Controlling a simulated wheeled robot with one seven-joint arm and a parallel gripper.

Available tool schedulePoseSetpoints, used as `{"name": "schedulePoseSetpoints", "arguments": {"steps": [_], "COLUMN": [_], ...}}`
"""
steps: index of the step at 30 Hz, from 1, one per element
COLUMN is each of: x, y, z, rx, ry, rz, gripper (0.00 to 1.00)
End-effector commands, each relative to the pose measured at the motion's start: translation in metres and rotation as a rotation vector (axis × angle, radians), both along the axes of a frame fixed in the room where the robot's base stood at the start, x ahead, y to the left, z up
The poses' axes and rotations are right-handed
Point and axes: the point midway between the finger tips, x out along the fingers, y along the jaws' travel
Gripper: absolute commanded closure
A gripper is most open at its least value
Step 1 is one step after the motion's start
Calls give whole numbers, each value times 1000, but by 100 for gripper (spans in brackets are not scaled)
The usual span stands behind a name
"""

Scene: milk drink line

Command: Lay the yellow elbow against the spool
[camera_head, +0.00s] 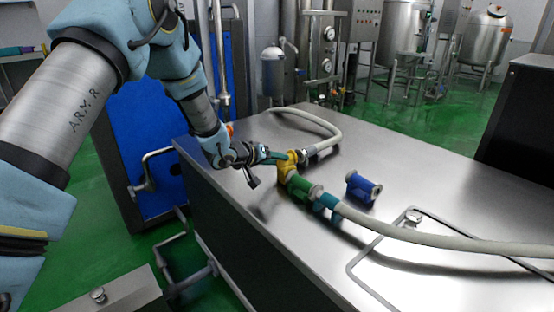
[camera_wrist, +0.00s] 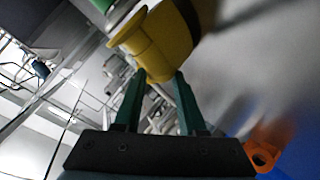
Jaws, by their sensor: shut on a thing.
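The yellow elbow (camera_head: 284,170) is at the end of my gripper (camera_head: 274,157), above the steel table's middle. In the wrist view the elbow (camera_wrist: 152,45) sits between the tips of my two green fingers (camera_wrist: 158,85), which are shut on it. A green spool-like piece (camera_head: 298,189) lies directly next to the elbow, in line with a teal fitting (camera_head: 326,202) on a hose. A bit of green also shows at the top of the wrist view. I cannot tell whether elbow and green piece touch. A blue flanged spool-like piece (camera_head: 362,187) lies apart to the right.
A pale hose (camera_head: 440,238) runs right from the teal fitting. Another hose (camera_head: 318,122) curves behind the elbow. The steel table (camera_head: 420,185) is bare at the back right. An orange part (camera_wrist: 268,145) shows at the right of the wrist view.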

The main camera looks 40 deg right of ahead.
Motion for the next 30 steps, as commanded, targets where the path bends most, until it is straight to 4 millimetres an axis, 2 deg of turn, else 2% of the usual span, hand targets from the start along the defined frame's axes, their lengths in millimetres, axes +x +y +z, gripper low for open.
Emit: {"name": "schedulePoseSetpoints", "arguments": {"steps": [22,23,30], "x": [0,0,0], "y": [0,0,0], "z": [-8,-8,-8], "rx": [-1,-1,0], "ry": [1,0,0], "rz": [0,-1,0], "gripper": [100,56,30]}}
